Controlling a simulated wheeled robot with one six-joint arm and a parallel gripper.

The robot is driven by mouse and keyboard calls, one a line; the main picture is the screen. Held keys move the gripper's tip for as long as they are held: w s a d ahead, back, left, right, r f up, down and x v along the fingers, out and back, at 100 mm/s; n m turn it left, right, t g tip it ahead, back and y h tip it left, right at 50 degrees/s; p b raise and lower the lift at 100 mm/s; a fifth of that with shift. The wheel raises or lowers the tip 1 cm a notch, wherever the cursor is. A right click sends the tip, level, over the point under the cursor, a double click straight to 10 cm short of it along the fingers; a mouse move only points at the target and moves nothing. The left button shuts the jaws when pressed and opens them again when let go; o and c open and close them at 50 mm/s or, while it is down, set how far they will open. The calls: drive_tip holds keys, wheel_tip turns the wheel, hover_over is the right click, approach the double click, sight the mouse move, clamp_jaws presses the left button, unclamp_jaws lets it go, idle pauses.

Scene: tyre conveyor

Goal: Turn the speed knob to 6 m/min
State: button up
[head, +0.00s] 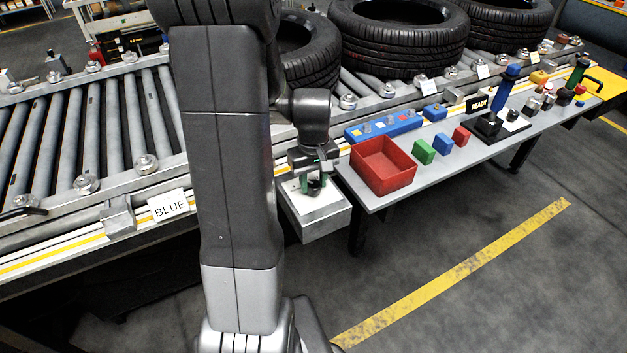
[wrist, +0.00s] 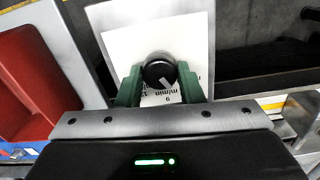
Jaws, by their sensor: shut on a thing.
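The speed knob (wrist: 158,68) is round and black with a white pointer mark, and it stands on a white dial plate (wrist: 112,32). In the wrist view the pointer mark slants toward the lower right. Printed "m/min" and a few figures show just below the knob, upside down or partly hidden, so I cannot read the setting surely. My gripper (wrist: 159,76) has its green fingers shut on the knob, one on each side. In the head view my gripper (head: 314,184) points down over the grey control box (head: 318,222), and its fingers largely hide the knob.
A red bin (head: 383,167) stands close right of the box on a grey bench, with green, blue and red blocks (head: 423,152) beyond it. A roller conveyor with tyres (head: 400,40) runs behind. A "BLUE" sign (head: 169,206) is at left. The floor in front is clear.

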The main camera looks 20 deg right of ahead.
sight(313, 184)
drive_tip(key=shift+n, duration=2.2)
drive_tip(key=o, duration=1)
wheel_tip(313, 184, up, 14)
drive_tip(key=shift+p, duration=0.3)
drive_tip(key=shift+f, duration=0.15)
